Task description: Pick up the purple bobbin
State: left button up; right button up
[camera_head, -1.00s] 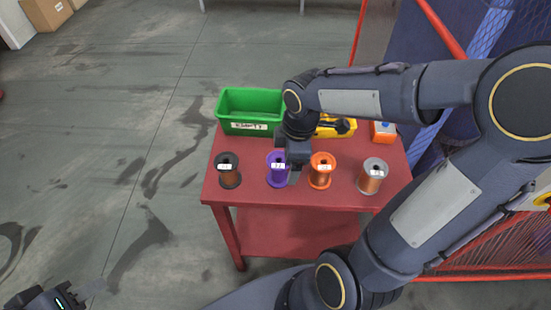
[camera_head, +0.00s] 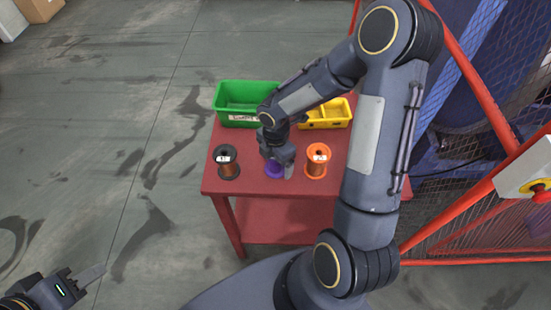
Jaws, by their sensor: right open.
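The purple bobbin (camera_head: 274,171) stands on the red table between the black bobbin and the orange bobbin. Only its lower part shows; my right gripper (camera_head: 280,168) covers its top. The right gripper is open and points down at the bobbin, with a finger seen at its right side. I cannot tell whether the fingers touch it. My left gripper (camera_head: 88,279) is at the bottom left over the floor, away from the table; its jaw opening is not clear.
A black bobbin (camera_head: 228,171) and an orange bobbin (camera_head: 316,169) stand close on either side. A green bin (camera_head: 236,121) and a yellow tray (camera_head: 327,124) are at the back of the red table (camera_head: 215,187). A red-framed mesh guard (camera_head: 465,196) stands at the right.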

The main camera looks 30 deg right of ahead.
jog(key=shift+f, duration=0.15)
jog(key=shift+c, duration=0.2)
jog(key=c, duration=1)
jog(key=shift+c, duration=0.2)
